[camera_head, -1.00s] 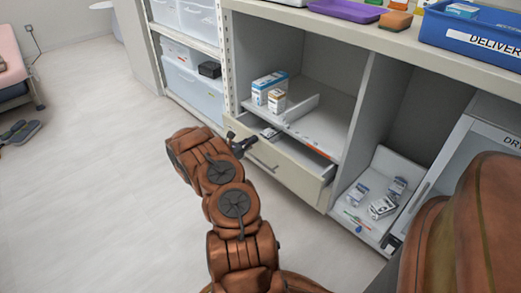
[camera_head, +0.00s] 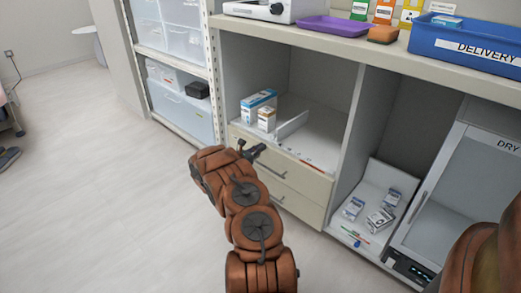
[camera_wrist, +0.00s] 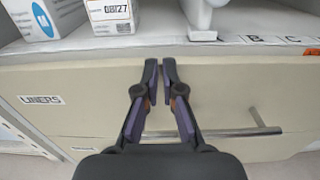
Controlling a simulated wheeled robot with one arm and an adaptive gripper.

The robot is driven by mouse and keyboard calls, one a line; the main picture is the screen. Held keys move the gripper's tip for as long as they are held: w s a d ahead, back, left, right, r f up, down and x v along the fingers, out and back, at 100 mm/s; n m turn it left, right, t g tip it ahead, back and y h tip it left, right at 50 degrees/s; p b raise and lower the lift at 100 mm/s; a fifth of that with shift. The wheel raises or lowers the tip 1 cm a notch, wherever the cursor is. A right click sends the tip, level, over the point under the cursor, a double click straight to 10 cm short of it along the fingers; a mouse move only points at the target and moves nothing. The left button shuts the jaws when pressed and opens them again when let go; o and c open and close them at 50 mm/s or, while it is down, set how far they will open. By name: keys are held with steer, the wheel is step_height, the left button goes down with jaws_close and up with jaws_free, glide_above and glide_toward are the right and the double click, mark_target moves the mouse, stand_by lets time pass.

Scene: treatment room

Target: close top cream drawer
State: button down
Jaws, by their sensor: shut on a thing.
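The top cream drawer (camera_head: 298,176) is under the open shelf, and its front looks level, or nearly so, with the cabinet. In the wrist view its cream front (camera_wrist: 90,80) fills the middle, with a LINERS label (camera_wrist: 41,100) at left. A metal bar handle (camera_wrist: 240,133) runs behind and right of my fingers. My gripper (camera_head: 251,149) is at the drawer's upper left part. In the wrist view my gripper (camera_wrist: 160,68) has its fingertips close together against the front, above the handle. What lies between the tips is hidden. The drawer's inside is not visible.
Small boxes (camera_head: 258,104) and a white divider (camera_head: 292,126) stand on the shelf above. A lower cream drawer (camera_head: 290,202) is below. A white tray with packets (camera_head: 365,205) and a DRY cabinet (camera_head: 455,200) are right. The floor (camera_head: 90,200) at left is clear.

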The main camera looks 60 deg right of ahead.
steer(key=shift+s+d+r, duration=0.15)
steer(key=shift+s+d, duration=0.2)
steer(key=shift+s, duration=0.05)
steer(key=w+a+p, duration=0.3)
steer(key=a, duration=1.1)
steer(key=shift+w+a+f+p, duration=0.2)
steer(key=shift+w+p, duration=0.1)
